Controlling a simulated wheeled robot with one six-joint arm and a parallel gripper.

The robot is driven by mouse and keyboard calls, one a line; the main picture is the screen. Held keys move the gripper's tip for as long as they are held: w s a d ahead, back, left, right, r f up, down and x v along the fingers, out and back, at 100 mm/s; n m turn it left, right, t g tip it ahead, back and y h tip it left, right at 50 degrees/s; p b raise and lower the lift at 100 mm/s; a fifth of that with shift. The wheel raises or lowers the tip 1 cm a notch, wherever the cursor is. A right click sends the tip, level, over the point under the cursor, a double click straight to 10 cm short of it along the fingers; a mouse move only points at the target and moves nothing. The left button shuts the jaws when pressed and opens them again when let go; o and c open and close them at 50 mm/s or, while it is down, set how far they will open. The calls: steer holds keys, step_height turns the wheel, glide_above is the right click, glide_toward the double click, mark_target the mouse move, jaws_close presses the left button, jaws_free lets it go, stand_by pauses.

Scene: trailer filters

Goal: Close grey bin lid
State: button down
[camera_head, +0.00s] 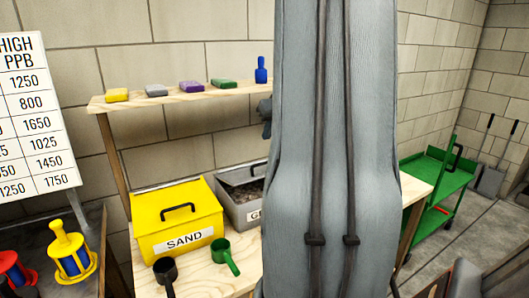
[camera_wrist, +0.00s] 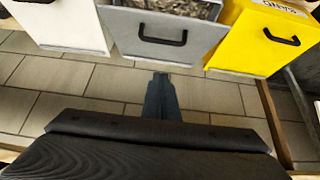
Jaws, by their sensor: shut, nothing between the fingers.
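The grey bin (camera_head: 240,213) stands on the wooden table, right of the yellow bin, partly hidden by my arm. Its grey lid (camera_head: 238,176) is raised at the back, and dark gravel shows in the opening. In the wrist view the lid (camera_wrist: 190,48) shows its black handle (camera_wrist: 162,36), with gravel beyond it. My gripper (camera_wrist: 161,78) is shut and empty, and appears just short of the lid's lower edge in that picture, without clear contact. In the head view only a dark part beside my arm shows, above the bin.
The yellow SAND bin (camera_head: 178,222) is closed, left of the grey bin. A white bin (camera_wrist: 65,28) is on its other side. A wooden shelf (camera_head: 150,100) with blocks and a blue bottle (camera_head: 261,71) is above. Scoops (camera_head: 224,257) lie in front. A green cart (camera_head: 436,172) stands right.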

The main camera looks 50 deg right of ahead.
steer(key=p, duration=0.1)
glide_above(265, 173)
steer(key=w, duration=0.1)
steer(key=f, duration=0.5)
steer(key=shift+w+d, duration=0.15)
steer(key=shift+d, duration=0.05)
step_height(265, 173, down, 2)
steer(key=shift+f+p, duration=0.2)
steer(key=shift+p, duration=0.1)
steer(key=shift+s+a+f, duration=0.1)
steer(key=shift+s+f, duration=0.2)
steer(key=shift+f, duration=0.5)
